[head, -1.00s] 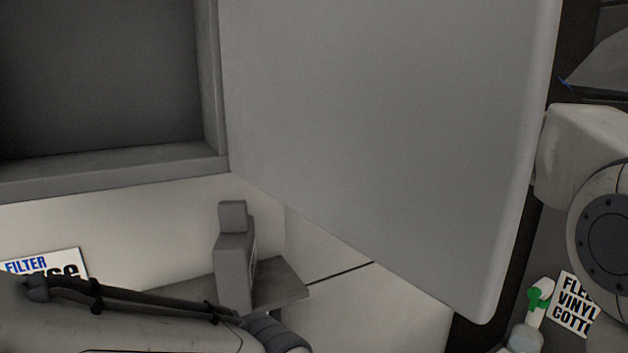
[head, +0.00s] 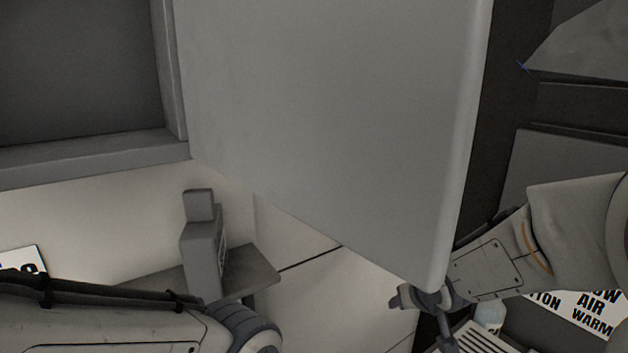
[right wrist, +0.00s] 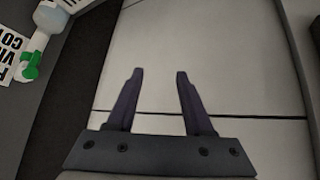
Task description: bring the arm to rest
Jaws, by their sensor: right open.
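My right arm (head: 490,272) comes in from the right in the head view, below and beside the lower right corner of a large grey panel (head: 330,120). In the right wrist view, my right gripper (right wrist: 159,72) is open. Its two dark fingers are apart with nothing between them, over a pale panelled surface (right wrist: 220,50). My left arm (head: 110,325) lies across the lower left of the head view. Its gripper is out of frame.
A grey bottle-like object (head: 204,250) stands on a small shelf (head: 250,275). A grey recess (head: 80,70) is at upper left.

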